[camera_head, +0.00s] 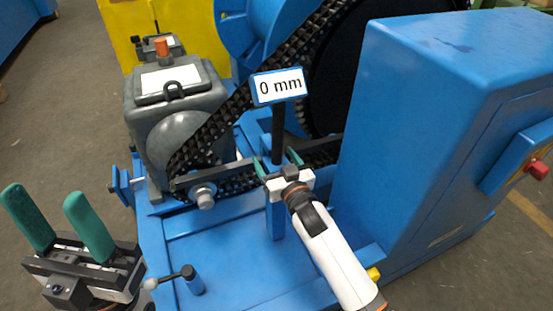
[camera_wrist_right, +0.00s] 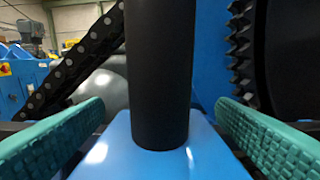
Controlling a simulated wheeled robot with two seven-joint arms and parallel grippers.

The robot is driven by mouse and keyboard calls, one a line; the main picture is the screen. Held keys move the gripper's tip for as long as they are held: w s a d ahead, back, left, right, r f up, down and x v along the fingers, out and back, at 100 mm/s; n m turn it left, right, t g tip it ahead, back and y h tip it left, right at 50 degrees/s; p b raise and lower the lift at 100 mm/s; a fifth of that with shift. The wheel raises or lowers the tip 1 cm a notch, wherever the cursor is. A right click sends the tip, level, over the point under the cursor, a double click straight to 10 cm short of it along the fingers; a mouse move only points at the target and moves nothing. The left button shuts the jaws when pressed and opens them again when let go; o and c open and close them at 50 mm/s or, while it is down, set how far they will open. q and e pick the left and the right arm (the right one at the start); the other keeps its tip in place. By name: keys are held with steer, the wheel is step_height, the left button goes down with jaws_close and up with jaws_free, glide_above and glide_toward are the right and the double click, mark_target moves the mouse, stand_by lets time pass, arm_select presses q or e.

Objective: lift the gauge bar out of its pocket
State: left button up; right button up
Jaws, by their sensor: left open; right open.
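A dark upright bar, which I take for the gauge bar (camera_head: 279,133), stands below the "0 mm" sign in the head view. In the right wrist view the bar (camera_wrist_right: 160,75) is a thick black cylinder, its lower end in the top of a blue block (camera_wrist_right: 110,150). My right gripper (camera_head: 276,160) is open, with one green finger on each side of the bar and a visible gap on both sides. The pocket's inside is hidden. My left gripper (camera_head: 44,193) is open and empty at the far left, fingers pointing up.
The sign (camera_head: 279,86) covers the bar's upper end. A black chain (camera_head: 235,110) runs behind, past a grey motor housing (camera_head: 178,105). A large blue cabinet (camera_head: 430,120) stands close on the right. A small lever (camera_head: 170,278) sits on the blue base at front left.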

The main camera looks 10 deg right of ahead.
jaws_close()
steer(key=shift+r, duration=0.3)
stand_by(0.3)
